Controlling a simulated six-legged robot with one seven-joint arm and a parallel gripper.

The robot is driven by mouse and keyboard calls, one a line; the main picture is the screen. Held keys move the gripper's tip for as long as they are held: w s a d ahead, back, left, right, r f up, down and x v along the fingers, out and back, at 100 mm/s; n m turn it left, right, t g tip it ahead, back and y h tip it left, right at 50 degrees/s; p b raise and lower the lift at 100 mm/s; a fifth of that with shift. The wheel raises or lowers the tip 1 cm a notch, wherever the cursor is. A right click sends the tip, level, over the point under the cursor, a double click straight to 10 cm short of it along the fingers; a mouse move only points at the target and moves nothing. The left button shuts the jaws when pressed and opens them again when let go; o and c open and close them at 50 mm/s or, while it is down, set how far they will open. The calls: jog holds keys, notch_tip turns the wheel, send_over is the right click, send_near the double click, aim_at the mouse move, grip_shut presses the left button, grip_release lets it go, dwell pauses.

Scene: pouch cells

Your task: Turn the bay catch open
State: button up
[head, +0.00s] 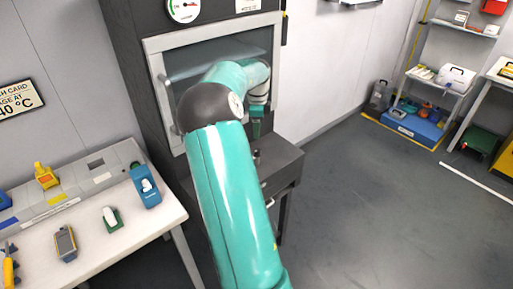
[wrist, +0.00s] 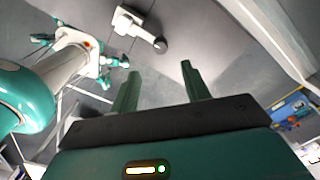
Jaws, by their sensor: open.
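My gripper (head: 257,128) is in front of the dark cabinet's framed bay, with its fingers pointing down in the head view. In the wrist view my gripper (wrist: 158,80) is open, with two dark green fingers apart and nothing between them. A pale lever-like piece with a dark round end (wrist: 138,26) shows beyond the fingertips, apart from them. It looks like the bay catch, but I cannot be sure. In the head view a small dark knob (head: 257,154) stands just below the fingers on a dark ledge. My arm hides part of the bay.
The cabinet's bay has a pale frame (head: 158,80) and a gauge (head: 184,10) above. The dark ledge (head: 280,160) juts out below it. A white bench (head: 95,250) with small devices stands at left. Shelves (head: 440,85) stand at the far right. The floor (head: 370,190) between is clear.

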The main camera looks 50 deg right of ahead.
aim_at(257, 150)
notch_tip(257, 150, down, 10)
jog(key=shift+f, duration=0.1)
jog(key=shift+c, duration=0.5)
jog(key=c, duration=0.9)
